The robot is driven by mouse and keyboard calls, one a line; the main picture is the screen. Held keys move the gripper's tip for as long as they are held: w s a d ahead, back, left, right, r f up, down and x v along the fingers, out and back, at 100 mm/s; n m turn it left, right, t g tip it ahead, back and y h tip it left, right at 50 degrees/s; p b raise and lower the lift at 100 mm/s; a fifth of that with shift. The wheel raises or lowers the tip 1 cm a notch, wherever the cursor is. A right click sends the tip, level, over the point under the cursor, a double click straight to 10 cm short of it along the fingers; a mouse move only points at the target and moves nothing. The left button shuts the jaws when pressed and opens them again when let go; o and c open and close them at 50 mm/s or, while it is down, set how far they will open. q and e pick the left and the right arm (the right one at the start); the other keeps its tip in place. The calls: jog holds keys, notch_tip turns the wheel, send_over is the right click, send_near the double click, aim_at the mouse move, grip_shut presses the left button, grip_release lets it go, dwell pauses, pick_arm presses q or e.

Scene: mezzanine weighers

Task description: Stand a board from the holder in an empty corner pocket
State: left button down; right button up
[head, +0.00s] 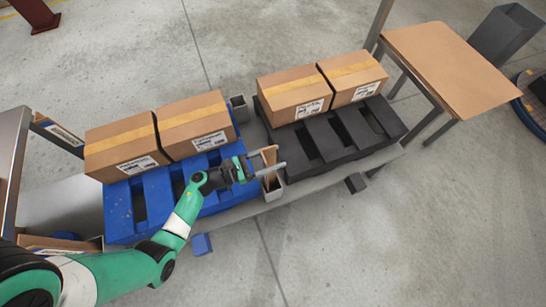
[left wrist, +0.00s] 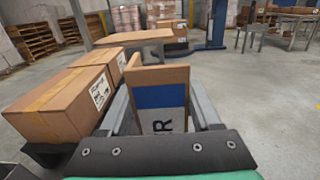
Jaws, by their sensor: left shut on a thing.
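My left gripper (head: 267,163) is shut on an upright brown board (head: 268,158), above the front of the gap between the two pallets. In the left wrist view the board (left wrist: 160,76) shows between the fingers, with a blue and white label on its face. A small grey pocket (head: 274,192) is right below the board. I cannot tell whether the board's lower end is inside it or just above it. A second grey pocket (head: 238,108) stands at the back of the gap and looks empty. Brown board-like pieces (head: 60,243) lie at lower left, partly hidden by my arm. My right gripper is out of view.
A blue pallet (head: 119,212) and a black pallet (head: 303,148) each carry two taped cartons (head: 126,148) (head: 294,93). A brown-topped table (head: 452,68) and a grey bin (head: 505,35) stand at right. A blue block (head: 201,244) sits in front. The front floor is mostly clear.

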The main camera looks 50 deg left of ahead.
pick_arm(q)
jog(key=shift+f, duration=0.1)
jog(key=shift+f+b, duration=0.15)
jog(key=shift+b, duration=0.15)
jog(key=shift+c, duration=0.5)
grip_release()
jog(key=shift+r+p, duration=0.35)
jog(key=shift+p, duration=0.05)
jog(key=p+v, duration=0.2)
jog(key=v, duration=1)
